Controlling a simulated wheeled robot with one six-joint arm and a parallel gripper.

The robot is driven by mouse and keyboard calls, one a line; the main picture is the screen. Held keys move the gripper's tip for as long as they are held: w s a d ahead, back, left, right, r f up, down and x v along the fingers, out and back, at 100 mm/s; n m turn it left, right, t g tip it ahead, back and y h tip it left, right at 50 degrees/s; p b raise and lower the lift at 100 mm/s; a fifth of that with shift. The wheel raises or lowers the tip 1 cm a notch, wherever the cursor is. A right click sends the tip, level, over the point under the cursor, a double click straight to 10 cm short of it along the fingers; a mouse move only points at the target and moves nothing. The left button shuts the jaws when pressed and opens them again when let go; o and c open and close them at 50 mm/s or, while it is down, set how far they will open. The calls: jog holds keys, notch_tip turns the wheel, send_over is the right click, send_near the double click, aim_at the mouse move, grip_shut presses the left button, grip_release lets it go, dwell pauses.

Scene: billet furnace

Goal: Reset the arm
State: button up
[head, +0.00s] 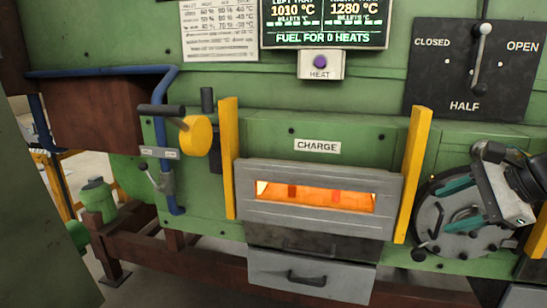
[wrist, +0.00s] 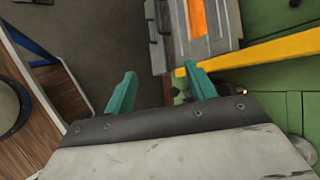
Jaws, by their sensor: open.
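My gripper (head: 447,207) is at the right of the head view, with its two teal fingers apart and nothing between them. It shows in front of a round grey plate (head: 428,222) on the green furnace wall. In the wrist view my gripper (wrist: 164,80) also shows open, with the dark floor between its fingers. My arm comes in from the right edge of the head view. Whether a finger touches the round plate cannot be told.
The charge door (head: 262,213) has a glowing slot between two yellow posts (head: 414,175). A grey drawer (head: 275,277) is below. A lever panel (head: 430,70) is above my gripper. A yellow disc with a lever (head: 196,135) and a blue pipe (head: 170,190) are left.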

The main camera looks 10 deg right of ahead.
jog(key=s+a+f+n+g+h, duration=0.2)
jog(key=s+a+n, duration=0.4)
jog(key=n, duration=0.3)
jog(key=s+a+f+n+g+h, duration=0.3)
jog(key=s+a+n, duration=0.3)
jog(key=n, duration=0.4)
jog(key=shift+s+f+g, duration=0.2)
jog(key=shift+s+g, duration=0.4)
jog(key=shift+s, duration=0.1)
dwell(0.4)
